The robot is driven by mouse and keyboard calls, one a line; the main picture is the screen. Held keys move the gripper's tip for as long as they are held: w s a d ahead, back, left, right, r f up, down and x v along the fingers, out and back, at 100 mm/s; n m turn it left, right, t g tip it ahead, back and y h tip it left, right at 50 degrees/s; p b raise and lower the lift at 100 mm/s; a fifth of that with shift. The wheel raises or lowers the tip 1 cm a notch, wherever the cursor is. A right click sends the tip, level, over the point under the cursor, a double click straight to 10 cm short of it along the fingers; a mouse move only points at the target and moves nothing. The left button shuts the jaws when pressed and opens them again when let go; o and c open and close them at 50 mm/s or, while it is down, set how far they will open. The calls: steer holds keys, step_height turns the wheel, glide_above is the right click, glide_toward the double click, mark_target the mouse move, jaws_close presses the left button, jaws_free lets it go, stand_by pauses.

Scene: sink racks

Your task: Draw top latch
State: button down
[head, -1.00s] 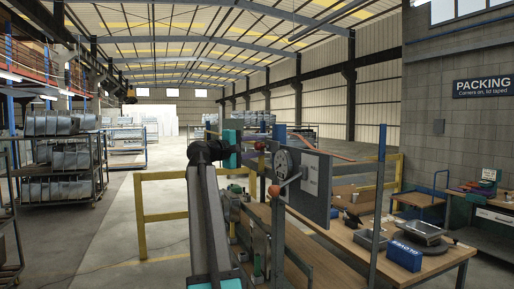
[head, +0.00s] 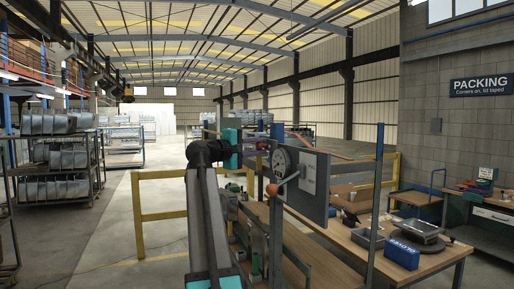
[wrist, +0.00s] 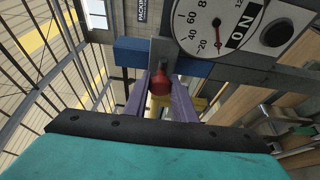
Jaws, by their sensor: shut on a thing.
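My gripper (head: 254,153) is at the left edge of a grey panel (head: 314,185) in the head view. In the wrist view its two purple fingers (wrist: 163,92) are shut on a red knob (wrist: 160,79), with one finger on each side. The knob stands in front of a grey plate (wrist: 160,52) beside a blue bar (wrist: 190,69); I take it for the top latch. How far the latch is drawn cannot be told. A lower orange-red knob (head: 272,189) and a lever (head: 289,180) sit at the panel, clear of my gripper.
Wooden benches (head: 353,242) lie below and right. A yellow rail (head: 160,174) stands left behind my arm.

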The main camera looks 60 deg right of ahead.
steer(key=shift+s+f, duration=0.1)
steer(key=shift+s, duration=0.05)
steer(key=c, duration=1.9)
jaws_free()
steer(key=o, duration=0.4)
steer(key=shift+s+a, duration=0.15)
steer(key=shift+o, duration=0.2)
steer(key=shift+a, duration=0.1)
steer(key=b+v, duration=0.4)
steer(key=v, duration=0.9)
steer(key=shift+a, duration=0.25)
steer(key=shift+w, duration=0.2)
